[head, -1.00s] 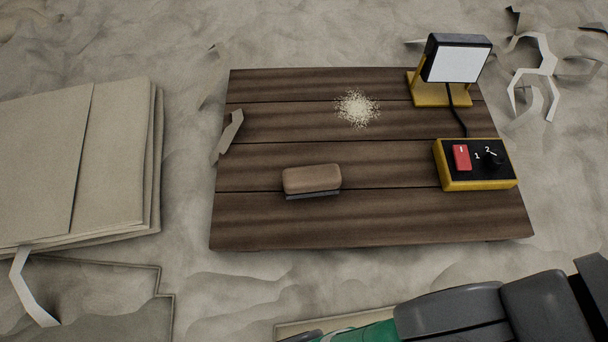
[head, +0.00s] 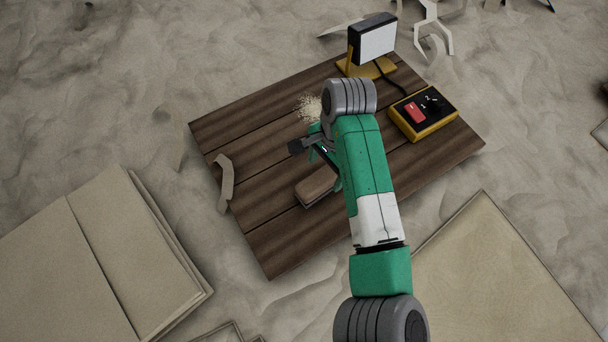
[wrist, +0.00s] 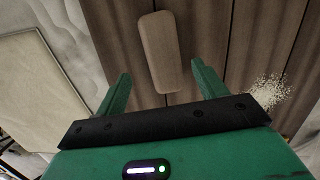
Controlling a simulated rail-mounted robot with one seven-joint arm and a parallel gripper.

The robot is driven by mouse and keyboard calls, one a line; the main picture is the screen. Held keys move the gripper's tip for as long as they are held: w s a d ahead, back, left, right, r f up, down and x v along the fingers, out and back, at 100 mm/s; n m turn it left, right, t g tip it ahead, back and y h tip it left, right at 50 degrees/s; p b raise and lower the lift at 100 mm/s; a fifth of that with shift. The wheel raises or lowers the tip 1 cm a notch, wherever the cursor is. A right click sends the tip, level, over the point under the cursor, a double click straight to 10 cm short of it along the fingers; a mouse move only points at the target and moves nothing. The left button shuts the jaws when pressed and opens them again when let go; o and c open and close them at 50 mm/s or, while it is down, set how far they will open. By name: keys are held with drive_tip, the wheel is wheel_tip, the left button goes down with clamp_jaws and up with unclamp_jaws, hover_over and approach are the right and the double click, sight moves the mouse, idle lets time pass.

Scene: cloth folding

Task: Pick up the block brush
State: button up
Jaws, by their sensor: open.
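The block brush (head: 316,187) has a brown wooden back and lies on the dark plank board (head: 275,245). In the head view my arm covers part of its right side. In the wrist view the brush (wrist: 158,52) lies lengthwise ahead of my gripper (wrist: 160,84).
A pile of pale crumbs (head: 308,108) lies on the board beyond the brush. A lamp (head: 372,42) and a yellow control box (head: 423,113) stand at its far right. A curled scrap (head: 225,180) lies at the left edge.

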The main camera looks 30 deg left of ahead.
sight(320, 179)
drive_tip(key=shift+s+a+f+p, duration=0.15)
drive_tip(key=shift+f+p, duration=0.15)
drive_tip(key=shift+f, duration=1.05)
drive_tip(key=f, duration=0.2)
drive_tip(key=f+p, duration=0.1)
drive_tip(key=f, duration=0.1)
drive_tip(key=shift+s+a, duration=0.3)
drive_tip(key=shift+s, duration=0.1)
drive_tip(key=shift+f, duration=0.5)
drive_tip(key=c, duration=1.1)
